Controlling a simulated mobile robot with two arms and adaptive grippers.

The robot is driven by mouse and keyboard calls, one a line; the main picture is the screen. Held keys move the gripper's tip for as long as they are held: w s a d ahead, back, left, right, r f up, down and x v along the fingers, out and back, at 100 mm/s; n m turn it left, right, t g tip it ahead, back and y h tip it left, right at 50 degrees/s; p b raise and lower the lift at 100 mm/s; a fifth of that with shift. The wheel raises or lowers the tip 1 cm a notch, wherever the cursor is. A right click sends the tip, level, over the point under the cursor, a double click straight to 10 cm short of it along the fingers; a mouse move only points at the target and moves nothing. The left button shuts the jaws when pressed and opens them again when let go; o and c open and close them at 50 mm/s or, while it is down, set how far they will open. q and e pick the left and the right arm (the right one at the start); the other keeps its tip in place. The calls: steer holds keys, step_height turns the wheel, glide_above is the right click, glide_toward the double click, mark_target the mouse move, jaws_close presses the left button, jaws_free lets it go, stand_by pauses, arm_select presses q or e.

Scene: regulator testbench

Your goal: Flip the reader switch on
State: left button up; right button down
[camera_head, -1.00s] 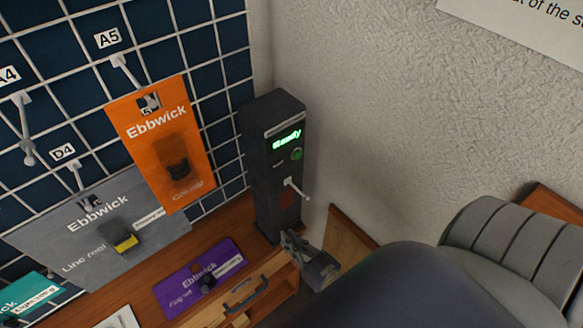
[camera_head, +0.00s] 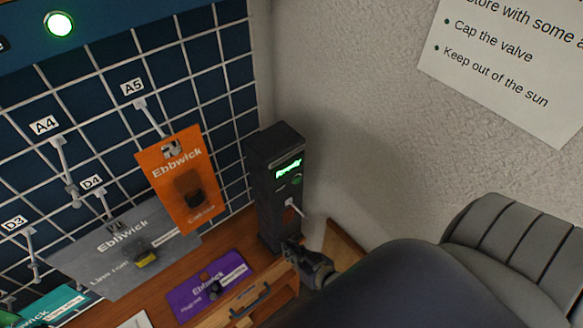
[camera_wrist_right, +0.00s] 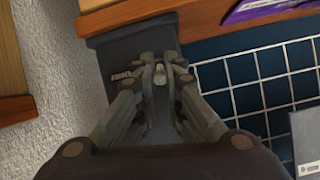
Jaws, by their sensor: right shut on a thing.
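The reader (camera_head: 263,190) is a tall dark box standing in the corner, with a lit green "Ready" display and a green round button on its front. Its switch (camera_head: 295,207) is a pale lever below the button, sticking out over a red patch. My right gripper (camera_head: 293,252) is low in front of the reader, below the lever in the head view, and looks apart from it there. In the right wrist view, the gripper (camera_wrist_right: 162,74) is in front of the dark reader body (camera_wrist_right: 118,60), its fingertips close together around a small pale piece that I cannot identify clearly. My left gripper is not in view.
A blue grid board (camera_head: 222,100) with hooks is left of the reader. An orange card (camera_head: 180,160) and a grey card (camera_head: 110,255) hang there. A purple card (camera_head: 205,290) lies on the wooden bench. A textured wall (camera_head: 365,150) is on the right.

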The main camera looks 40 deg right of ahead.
steer(key=shift+s+f, duration=0.1)
steer(key=c, duration=1.7)
jaws_free()
steer(key=shift+o, duration=0.2)
steer(key=v, duration=1.2)
steer(key=shift+d+f, duration=0.1)
